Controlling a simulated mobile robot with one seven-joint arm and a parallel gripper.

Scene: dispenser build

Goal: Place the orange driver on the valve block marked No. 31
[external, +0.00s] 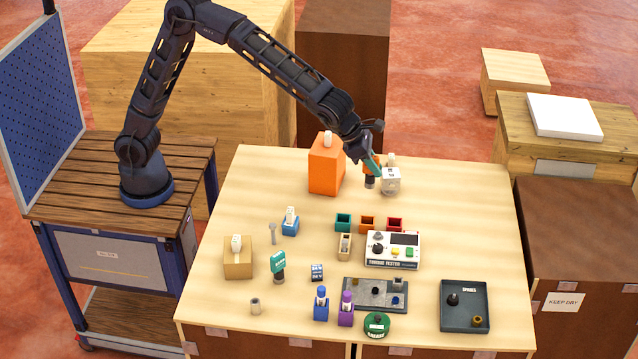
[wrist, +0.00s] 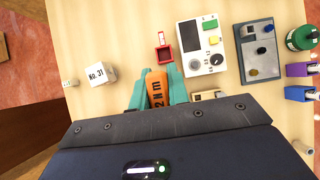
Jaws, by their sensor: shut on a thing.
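My gripper (external: 371,164) has teal fingers and is shut on the orange driver (wrist: 157,90), which is marked "2 N m". The driver (external: 371,169) is roughly upright with its dark tip down, near the back of the table. I cannot tell whether the tip touches the tabletop. The white valve block marked No. 31 (wrist: 97,74) is left of the driver in the wrist view. In the external view the white block (external: 391,184) is just right of the driver's tip. The fingers hide the sides of the driver's handle.
An orange block (external: 326,168) stands left of my gripper. Teal (external: 343,222), orange (external: 367,224) and red (external: 395,224) bins and a torque tester (external: 392,250) lie in front. A teal driver (external: 278,264) stands further left. The table's back right is clear.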

